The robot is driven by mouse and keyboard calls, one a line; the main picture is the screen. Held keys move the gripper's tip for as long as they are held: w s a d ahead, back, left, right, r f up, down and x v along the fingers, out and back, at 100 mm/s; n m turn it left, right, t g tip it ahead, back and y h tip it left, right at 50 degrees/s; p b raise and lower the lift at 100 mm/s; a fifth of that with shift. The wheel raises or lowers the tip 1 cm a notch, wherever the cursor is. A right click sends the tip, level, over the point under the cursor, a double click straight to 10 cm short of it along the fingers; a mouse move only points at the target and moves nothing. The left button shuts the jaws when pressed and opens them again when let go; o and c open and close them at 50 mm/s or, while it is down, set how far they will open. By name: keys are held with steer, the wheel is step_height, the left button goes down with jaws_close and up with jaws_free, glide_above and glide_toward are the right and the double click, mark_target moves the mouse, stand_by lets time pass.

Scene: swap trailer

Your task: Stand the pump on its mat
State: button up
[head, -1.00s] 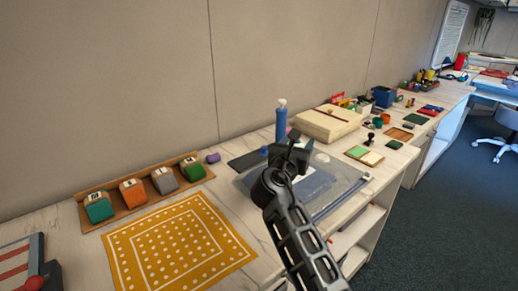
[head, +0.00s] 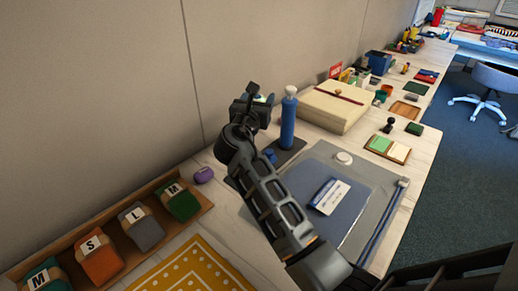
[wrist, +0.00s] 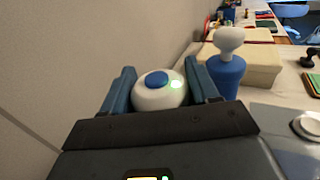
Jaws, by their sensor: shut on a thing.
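My gripper (head: 256,98) is shut on the pump, a white rounded body (wrist: 158,98) with a blue button and a lit green light on top. The wrist view shows it between my two fingers; its lower part is hidden. In the head view it is mostly hidden behind my gripper, which is raised near the wall. A dark grey mat (head: 288,155) lies on the counter below and partly behind my arm. I take it as the pump's mat. A small blue thing (head: 270,155) shows beside my arm over this mat.
A tall blue bottle (head: 288,122) with a white top stands close right of my gripper, also in the wrist view (wrist: 227,78). A cream box (head: 336,105) is behind it. A purple thing (head: 204,174) and a wooden tray (head: 71,245) of labelled bundles lie left.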

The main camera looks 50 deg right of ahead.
steer(key=shift+w+a, duration=0.1)
steer(key=shift+w, duration=0.05)
steer(key=shift+s+a+f+p, duration=0.1)
steer(key=shift+s+a+f, duration=0.7)
steer(key=shift+a+f, duration=0.95)
steer(key=shift+s+a+f+p, duration=0.15)
steer(key=shift+s+a+f, duration=0.7)
steer(key=shift+a+f, duration=0.95)
steer(key=shift+s+a+f+p, duration=0.1)
steer(key=shift+s+a+f, duration=0.7)
steer(key=shift+a+f, duration=0.95)
steer(key=shift+d+f, duration=0.2)
steer(key=shift+d, duration=0.05)
steer(key=o, duration=1.3)
steer(key=shift+f, duration=0.1)
steer(key=shift+o, duration=0.2)
steer(key=shift+a+r, duration=0.1)
steer(key=shift+r, duration=0.1)
steer(key=p+v, duration=0.4)
steer(key=v, duration=0.8)
